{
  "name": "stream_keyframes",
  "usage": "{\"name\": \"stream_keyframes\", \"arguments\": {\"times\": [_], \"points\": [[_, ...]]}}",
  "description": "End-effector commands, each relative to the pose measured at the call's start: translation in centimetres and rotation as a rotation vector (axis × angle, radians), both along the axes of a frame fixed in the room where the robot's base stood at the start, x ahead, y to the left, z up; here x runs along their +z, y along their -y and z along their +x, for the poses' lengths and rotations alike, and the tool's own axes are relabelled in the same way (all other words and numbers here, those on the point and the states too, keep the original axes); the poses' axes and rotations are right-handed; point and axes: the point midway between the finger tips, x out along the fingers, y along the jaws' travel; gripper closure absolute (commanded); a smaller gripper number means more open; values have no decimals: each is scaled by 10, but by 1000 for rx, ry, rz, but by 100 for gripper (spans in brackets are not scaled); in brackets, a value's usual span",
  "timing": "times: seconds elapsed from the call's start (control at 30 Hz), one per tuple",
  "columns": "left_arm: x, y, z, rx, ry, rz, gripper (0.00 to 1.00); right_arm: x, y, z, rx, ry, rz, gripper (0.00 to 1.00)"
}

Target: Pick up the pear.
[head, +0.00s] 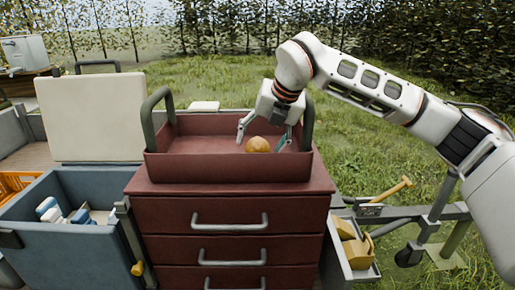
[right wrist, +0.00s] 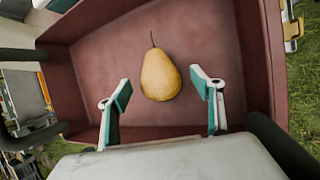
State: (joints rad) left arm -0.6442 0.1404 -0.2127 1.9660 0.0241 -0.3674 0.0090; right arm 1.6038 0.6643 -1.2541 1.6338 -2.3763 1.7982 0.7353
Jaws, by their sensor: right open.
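A yellow-brown pear (head: 257,145) lies in the dark red open tray (head: 228,167) on top of a red drawer cabinet. In the right wrist view the pear (right wrist: 160,76) lies on the tray floor, its stem pointing away from the gripper. My right gripper (head: 263,137) reaches down into the tray over the pear. In the right wrist view the right gripper (right wrist: 161,80) is open, one finger to each side of the pear, with gaps on both sides. The pear's underside is hidden. My left gripper is in neither view.
Dark handles rise at both ends of the tray, the right handle (head: 308,122) close to my right arm. The drawer cabinet (head: 235,213) stands below. A blue-grey bin (head: 62,245) with bottles is at the left. Grass lies behind.

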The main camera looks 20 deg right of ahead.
Motion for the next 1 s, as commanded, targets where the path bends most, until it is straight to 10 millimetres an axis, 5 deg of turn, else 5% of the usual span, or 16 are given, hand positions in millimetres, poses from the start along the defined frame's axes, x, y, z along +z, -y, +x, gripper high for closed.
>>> {"name": "stream_keyframes", "arguments": {"times": [0.33,0.53,1.0], "points": [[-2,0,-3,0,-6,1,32,-14,-3,7,0,1,1,34],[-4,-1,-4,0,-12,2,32,-14,-3,7,0,1,1,81],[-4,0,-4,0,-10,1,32,-4,-3,8,-1,4,1,81]]}}
